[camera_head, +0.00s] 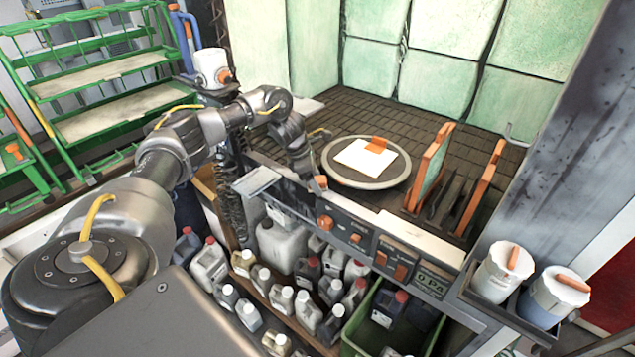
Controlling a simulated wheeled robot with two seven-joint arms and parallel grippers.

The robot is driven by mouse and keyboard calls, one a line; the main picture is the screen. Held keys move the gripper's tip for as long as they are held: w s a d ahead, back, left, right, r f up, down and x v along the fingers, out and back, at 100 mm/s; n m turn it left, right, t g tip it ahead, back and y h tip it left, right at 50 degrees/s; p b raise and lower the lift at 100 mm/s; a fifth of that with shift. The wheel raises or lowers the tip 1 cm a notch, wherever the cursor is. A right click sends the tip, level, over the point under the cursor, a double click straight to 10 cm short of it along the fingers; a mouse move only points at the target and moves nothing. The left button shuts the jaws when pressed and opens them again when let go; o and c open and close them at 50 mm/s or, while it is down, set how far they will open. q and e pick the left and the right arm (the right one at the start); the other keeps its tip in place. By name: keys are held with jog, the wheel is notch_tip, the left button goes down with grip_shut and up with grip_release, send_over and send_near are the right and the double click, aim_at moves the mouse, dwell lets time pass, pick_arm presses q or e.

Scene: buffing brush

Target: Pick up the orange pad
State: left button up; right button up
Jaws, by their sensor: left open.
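A small orange pad (376,145) lies on a white square sheet (358,156) on a round grey turntable (366,183). The turntable stands on the dark slatted work surface of the booth. My left arm comes in from the left and bends down at the wrist. My left gripper (312,176) is open, left of the turntable and above the front edge of the booth. It is apart from the orange pad, and its fingertips are small and hard to make out. My right gripper is not in view.
Upright orange-edged panels (430,165) stand right of the turntable. A control panel (345,232) with orange knobs runs along the front edge. Several bottles (280,300) fill the shelf below. Two white containers (497,272) stand at the right. A green shelf cart (110,75) is at the left.

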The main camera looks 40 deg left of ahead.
aim_at(322, 182)
pick_arm(q)
jog(key=c, duration=1.2)
jog(key=shift+o, duration=0.2)
jog(key=shift+r, duration=0.1)
jog(key=shift+w+r+b, duration=0.1)
jog(key=shift+r+b, duration=0.4)
jog(key=shift+b, duration=0.05)
jog(key=r, duration=0.1)
jog(key=s+r+b, duration=0.1)
jog(key=d+r, duration=0.1)
jog(key=shift+s+r, duration=0.25)
jog(key=shift+r, duration=0.1)
jog(key=s+d+r, duration=0.6)
jog(key=s+r, duration=0.2)
jog(key=s, duration=0.2)
jog(key=shift+s, duration=0.35)
jog(key=shift+d, duration=0.1)
